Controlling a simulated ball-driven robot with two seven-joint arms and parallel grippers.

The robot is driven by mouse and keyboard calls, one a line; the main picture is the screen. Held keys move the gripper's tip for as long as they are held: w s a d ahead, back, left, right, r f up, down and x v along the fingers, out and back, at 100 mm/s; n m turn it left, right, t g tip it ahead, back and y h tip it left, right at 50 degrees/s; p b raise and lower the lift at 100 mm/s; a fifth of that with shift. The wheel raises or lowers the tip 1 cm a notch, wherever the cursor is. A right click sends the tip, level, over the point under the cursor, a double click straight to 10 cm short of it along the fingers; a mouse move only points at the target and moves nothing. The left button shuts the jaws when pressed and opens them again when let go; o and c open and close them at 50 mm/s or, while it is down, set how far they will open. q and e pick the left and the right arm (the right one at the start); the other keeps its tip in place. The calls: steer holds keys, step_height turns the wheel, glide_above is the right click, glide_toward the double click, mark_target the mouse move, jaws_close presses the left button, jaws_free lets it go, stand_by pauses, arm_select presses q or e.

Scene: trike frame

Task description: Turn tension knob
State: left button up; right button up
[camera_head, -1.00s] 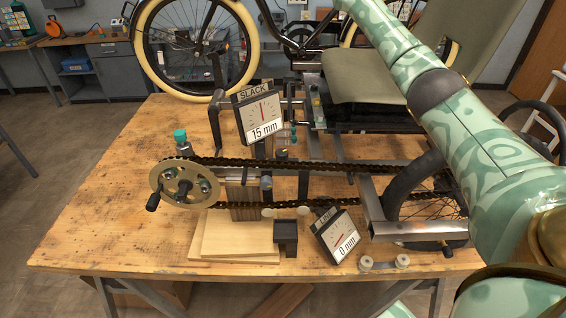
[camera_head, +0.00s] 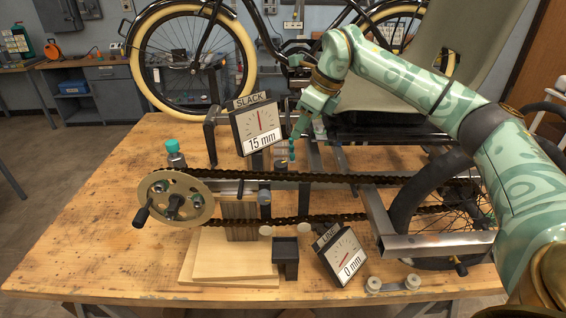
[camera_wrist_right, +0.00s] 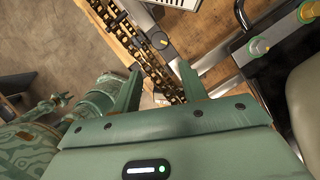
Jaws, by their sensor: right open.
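The trike's chain (camera_head: 330,178) runs from a brass-coloured chainring (camera_head: 176,197) to the rear wheel (camera_head: 445,205). A SLACK gauge (camera_head: 258,125) reads 15 mm and a tilted lower gauge (camera_head: 341,256) reads 0 mm. My right gripper (camera_head: 292,150) points down behind the chain, just right of the SLACK gauge. In the right wrist view its fingers (camera_wrist_right: 160,68) are apart and empty, with the chain (camera_wrist_right: 152,35) beyond them. A dark round part with a yellow mark (camera_wrist_right: 163,42) lies by the chain there. I cannot tell which part is the tension knob. My left gripper is not in view.
A teal-capped bottle (camera_head: 174,154) stands behind the chainring. A black block (camera_head: 286,258) and wooden boards (camera_head: 225,262) lie in front of the chain. The table's left side (camera_head: 95,215) is clear. A trike seat stands behind at the right.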

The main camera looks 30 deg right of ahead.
mark_target(282, 164)
steer(key=b+x, duration=0.2)
steer(key=x, duration=1.2)
steer(key=shift+w+r, duration=0.1)
steer(key=c, duration=0.7)
